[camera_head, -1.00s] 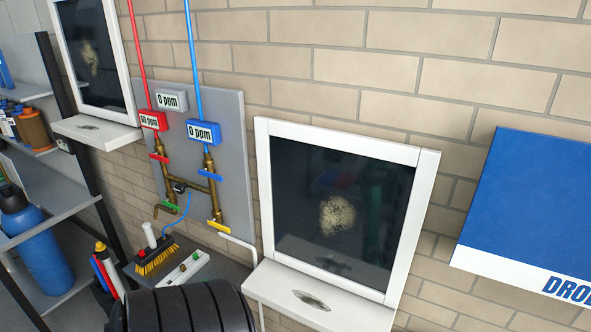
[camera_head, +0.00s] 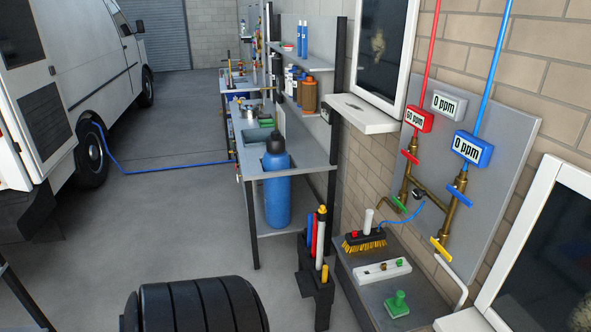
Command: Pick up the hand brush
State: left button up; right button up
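The hand brush (camera_head: 364,244) has a black body, yellow bristles and an upright white handle. It rests on the dark grey bench top (camera_head: 372,290) against the brick wall, right of the middle of the head view. The whole brush is visible and nothing holds it. Neither of my grippers is in view.
A white block with small knobs (camera_head: 382,271) and a green handled piece (camera_head: 397,304) lie in front of the brush. A black holder with coloured tubes (camera_head: 318,270) stands to its left. Pipes with valves (camera_head: 450,205) are behind.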

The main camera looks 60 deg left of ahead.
aim_at(367, 238)
jog(key=u, duration=1.5)
jog(key=z, duration=3.5)
jog(key=u, duration=3.55)
